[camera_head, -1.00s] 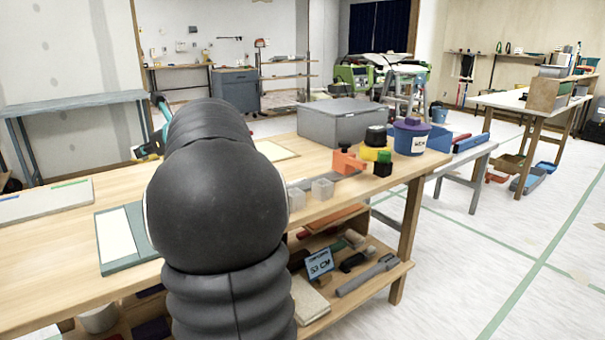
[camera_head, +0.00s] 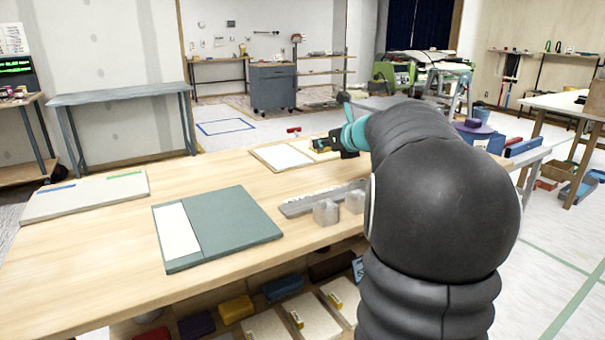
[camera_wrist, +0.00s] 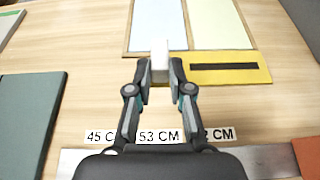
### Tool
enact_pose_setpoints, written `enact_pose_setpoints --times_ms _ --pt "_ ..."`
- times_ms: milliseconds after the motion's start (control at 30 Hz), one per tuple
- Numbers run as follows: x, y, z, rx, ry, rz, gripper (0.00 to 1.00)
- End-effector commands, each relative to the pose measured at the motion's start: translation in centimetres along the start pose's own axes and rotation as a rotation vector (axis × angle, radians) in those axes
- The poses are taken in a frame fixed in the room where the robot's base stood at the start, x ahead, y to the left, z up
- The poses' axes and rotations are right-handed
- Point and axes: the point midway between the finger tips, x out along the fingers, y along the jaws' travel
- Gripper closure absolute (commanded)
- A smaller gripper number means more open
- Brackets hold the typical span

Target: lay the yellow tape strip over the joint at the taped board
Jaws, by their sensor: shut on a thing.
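My gripper (camera_wrist: 160,75) is shut on a small pale block-like piece that stands out between its fingertips. I cannot tell whether it is part of the tape strip. In the head view my gripper (camera_head: 346,145) is beyond my dark arm, near the far table edge, and its fingers are hard to make out. The board with blue and green tape strips (camera_head: 80,203) lies at the table's left. No yellow strip shows on its visible face. In the wrist view a yellow plate (camera_wrist: 240,77) with a dark bar lies ahead and right of my gripper.
A green-grey board with a white strip (camera_head: 235,225) lies mid-table. A two-panel board (camera_head: 283,157) lies at the back, near my gripper. A metal rail (camera_head: 312,203) and pale cubes (camera_head: 326,212) sit near the front edge. The table's left front is clear.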

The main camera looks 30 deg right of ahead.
Motion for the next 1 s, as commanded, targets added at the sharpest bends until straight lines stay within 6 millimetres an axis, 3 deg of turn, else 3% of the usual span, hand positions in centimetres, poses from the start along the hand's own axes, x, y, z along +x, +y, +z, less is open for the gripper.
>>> enact_pose_setpoints --times_ms 200,400,533,800,1000 --pt "3.1 3.6 -1.7 0.000 0.001 0.000 1.00" --pt "4.8 5.7 -2.5 0.001 0.000 -0.003 1.00" --pt "5.2 6.0 -3.0 0.000 0.001 -0.003 1.00" --pt "6.5 6.0 -6.1 0.001 0.001 -0.005 1.00" --pt "6.6 5.9 -6.3 0.000 -0.001 -0.005 1.00"
